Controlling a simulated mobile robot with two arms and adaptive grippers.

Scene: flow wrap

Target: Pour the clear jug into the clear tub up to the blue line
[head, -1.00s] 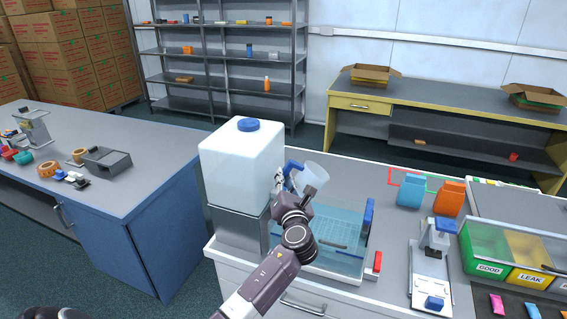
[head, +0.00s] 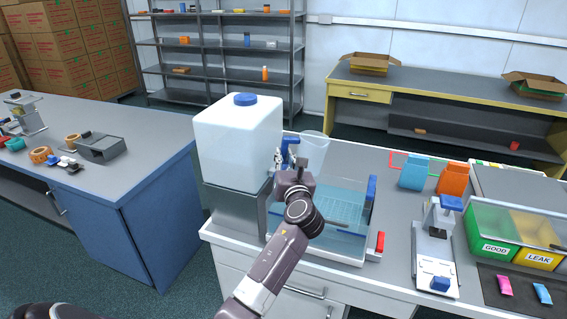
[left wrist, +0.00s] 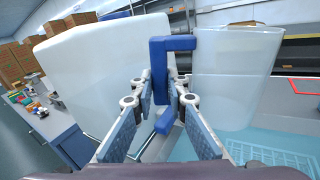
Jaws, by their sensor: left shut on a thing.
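The clear jug (head: 313,150) is nearly upright above the back left part of the clear tub (head: 350,232). My left gripper (head: 290,165) is shut on the jug's blue handle, which shows in the left wrist view (left wrist: 158,68). The jug's clear body (left wrist: 235,75) stands to the right of the fingers there. I cannot tell how much liquid is in the jug. The tub looks pale blue inside, with a grid low in it, and also shows in the left wrist view (left wrist: 270,150). I cannot make out the blue line. My right gripper is not in view.
A white tank (head: 238,145) with a blue cap stands on a grey stand close left of the jug.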

